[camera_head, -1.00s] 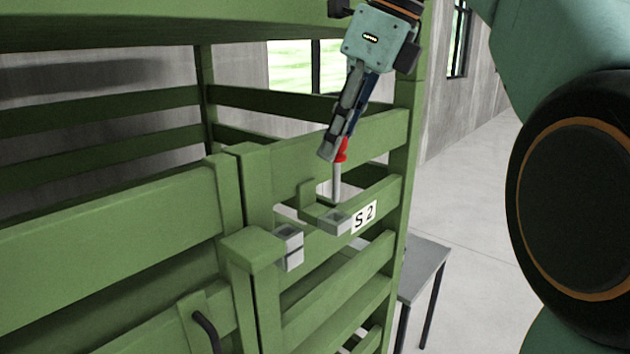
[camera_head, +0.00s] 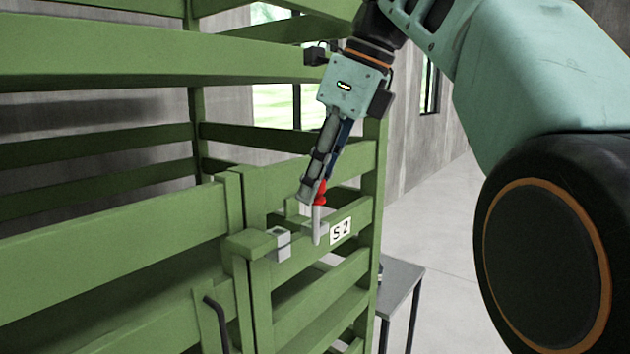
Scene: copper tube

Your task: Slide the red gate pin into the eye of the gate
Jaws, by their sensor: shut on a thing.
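The red-headed gate pin (camera_head: 320,193) hangs upright from my gripper (camera_head: 311,194), its grey shank pointing down. My gripper is shut on the pin near its red head. The shank shows in front of the grey metal bracket by the "S 2" label, and its lower tip hangs apart from the other block. A grey square metal block with an opening (camera_head: 278,243) sits at the end of the green latch arm of the gate (camera_head: 110,240), left of the pin. The bracket beside the label (camera_head: 305,224) is partly hidden by the pin and gripper. I cannot tell which holds the eye.
Green rails and posts surround the gate. A white "S 2" label (camera_head: 341,231) is on a rail right of the pin. A dark bent handle (camera_head: 215,322) is on the gate below. A small grey table (camera_head: 400,285) stands at right on open floor.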

